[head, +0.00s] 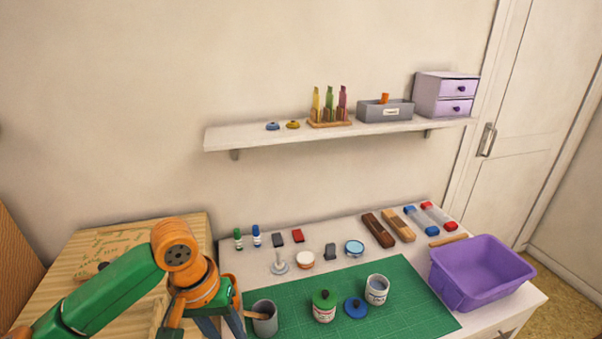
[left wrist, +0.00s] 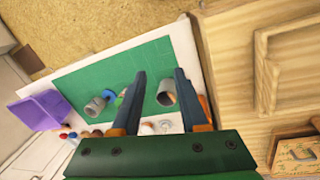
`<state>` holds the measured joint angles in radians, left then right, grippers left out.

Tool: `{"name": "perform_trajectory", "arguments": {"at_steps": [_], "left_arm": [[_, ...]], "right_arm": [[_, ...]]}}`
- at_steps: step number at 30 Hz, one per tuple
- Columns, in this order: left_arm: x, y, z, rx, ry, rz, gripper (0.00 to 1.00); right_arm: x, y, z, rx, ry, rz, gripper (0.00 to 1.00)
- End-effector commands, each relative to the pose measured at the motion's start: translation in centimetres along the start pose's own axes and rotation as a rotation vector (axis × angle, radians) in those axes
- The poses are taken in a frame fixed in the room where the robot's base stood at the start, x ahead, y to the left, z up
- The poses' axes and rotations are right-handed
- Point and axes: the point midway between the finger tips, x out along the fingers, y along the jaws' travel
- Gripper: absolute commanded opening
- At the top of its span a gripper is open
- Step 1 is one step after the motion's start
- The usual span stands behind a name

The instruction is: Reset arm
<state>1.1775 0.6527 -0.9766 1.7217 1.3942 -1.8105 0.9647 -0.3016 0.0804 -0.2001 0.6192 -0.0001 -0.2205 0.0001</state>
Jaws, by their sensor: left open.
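My left arm comes in from the lower left in the head view. My right gripper is in neither view.
On the mat stand a green-lidded jar (head: 324,312), a blue lid (head: 355,307) and an open tin (head: 376,290). A purple bin (head: 480,274) stands right. A shelf (head: 260,137) hangs above. The mat's right part is clear.

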Motion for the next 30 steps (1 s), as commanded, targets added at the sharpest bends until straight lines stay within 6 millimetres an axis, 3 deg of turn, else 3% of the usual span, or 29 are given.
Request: {"name": "perform_trajectory", "arguments": {"at_steps": [11,22,26,30], "left_arm": [[4.5,2.3,1.5,0.175,0.031,0.054,0.44],[10.5,5.5,5.0,0.357,0.174,0.183,0.44],[12.1,5.0,6.6,0.352,0.254,0.191,0.44],[13.4,2.6,8.5,0.308,0.314,0.132,0.44]], "right_arm": [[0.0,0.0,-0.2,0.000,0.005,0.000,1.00],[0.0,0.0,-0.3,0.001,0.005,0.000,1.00],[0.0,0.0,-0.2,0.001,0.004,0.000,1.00],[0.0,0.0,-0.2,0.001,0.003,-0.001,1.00]]}}
